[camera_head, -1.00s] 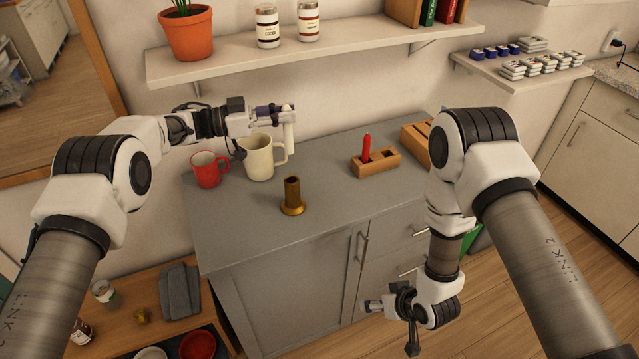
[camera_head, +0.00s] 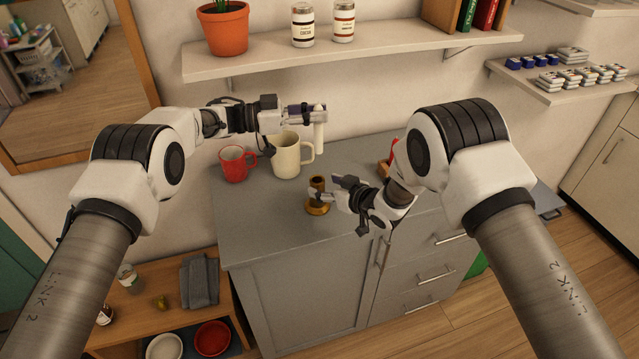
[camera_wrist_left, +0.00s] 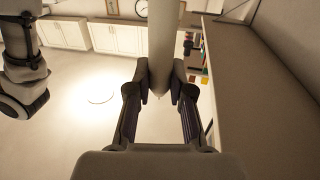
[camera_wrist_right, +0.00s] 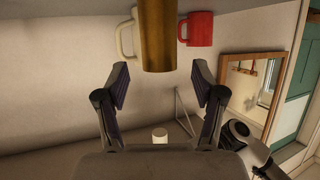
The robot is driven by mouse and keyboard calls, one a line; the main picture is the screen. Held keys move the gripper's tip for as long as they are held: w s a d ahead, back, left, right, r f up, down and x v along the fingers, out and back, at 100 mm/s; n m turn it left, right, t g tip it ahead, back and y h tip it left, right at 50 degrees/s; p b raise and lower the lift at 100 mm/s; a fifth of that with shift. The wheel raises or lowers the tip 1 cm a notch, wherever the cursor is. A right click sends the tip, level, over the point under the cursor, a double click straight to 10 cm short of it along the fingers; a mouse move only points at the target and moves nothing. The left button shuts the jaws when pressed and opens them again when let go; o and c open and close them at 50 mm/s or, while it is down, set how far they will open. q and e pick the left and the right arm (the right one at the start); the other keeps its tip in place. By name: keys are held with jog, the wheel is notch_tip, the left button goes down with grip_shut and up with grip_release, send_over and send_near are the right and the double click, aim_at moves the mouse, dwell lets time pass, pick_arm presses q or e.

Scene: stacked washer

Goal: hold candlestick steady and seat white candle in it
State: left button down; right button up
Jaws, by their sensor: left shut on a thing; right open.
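My left gripper (camera_head: 318,112) is shut on the upright white candle (camera_head: 319,135), above the counter and behind the candlestick. The candle (camera_wrist_left: 163,40) also shows between the fingers in the left wrist view. My right gripper (camera_head: 332,188) is open, low beside the candlestick. In the right wrist view the brass tube (camera_wrist_right: 156,35) is just ahead of the open fingers (camera_wrist_right: 158,80); contact cannot be told. A small white cylinder end (camera_wrist_right: 160,135) there looks like the candle.
A cream mug (camera_head: 286,158) and a red mug (camera_head: 236,165) stand behind and left of the candlestick. A wall shelf (camera_head: 350,48) with a potted plant and jars is above my left gripper. The counter's (camera_head: 262,225) front left is clear.

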aim_at(322, 185)
jog(key=x, duration=0.4)
jog(key=shift+w+a, duration=0.1)
jog(key=shift+w, duration=0.05)
grip_shut()
pick_arm(q)
jog(key=shift+w, duration=0.1)
pick_arm(e)
jog(key=shift+f, duration=0.1)
pick_arm(q)
jog(key=f+n+t, duration=0.1)
jog(key=t, duration=0.1)
jog(key=f+n+t+y, duration=0.1)
jog(key=n+t, duration=0.1)
jog(key=n+t+y, duration=0.1)
jog(key=t, duration=0.1)
jog(key=shift+s+f+n+t, duration=0.3)
jog(key=shift+s+f+t, duration=0.05)
jog(key=shift+f+t, duration=0.05)
notch_tip(322, 185, down, 9)
